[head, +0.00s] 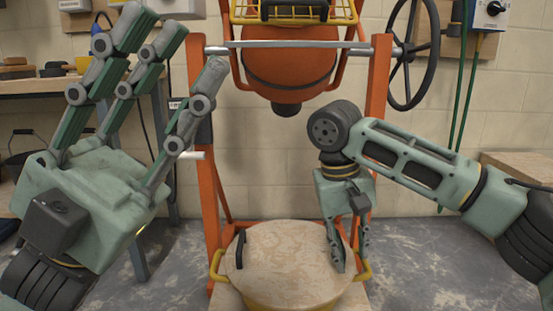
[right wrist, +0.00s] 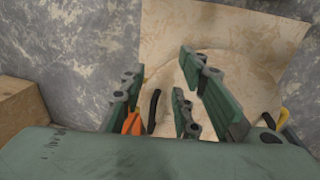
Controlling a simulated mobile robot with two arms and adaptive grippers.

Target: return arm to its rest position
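My left gripper (head: 172,48) is large and close in the head view, with its several jointed fingers spread and pointing up. It is open and empty. My right gripper (head: 349,250) hangs pointing down over the right part of the round tub's dusty beige top (head: 285,262). In the right wrist view its fingers (right wrist: 163,80) are apart, with nothing clearly held between them. I cannot tell whether the fingertips touch the top. The tub has yellow side handles (head: 216,266) and a black handle (head: 240,248) on its top.
An orange mixer (head: 290,68) in an orange frame (head: 376,85) stands behind the tub, with a black handwheel (head: 431,50) at right. A workbench (head: 60,86) is at left. Concrete floor (head: 425,255) is clear at lower right. A wooden box (right wrist: 20,110) shows in the wrist view.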

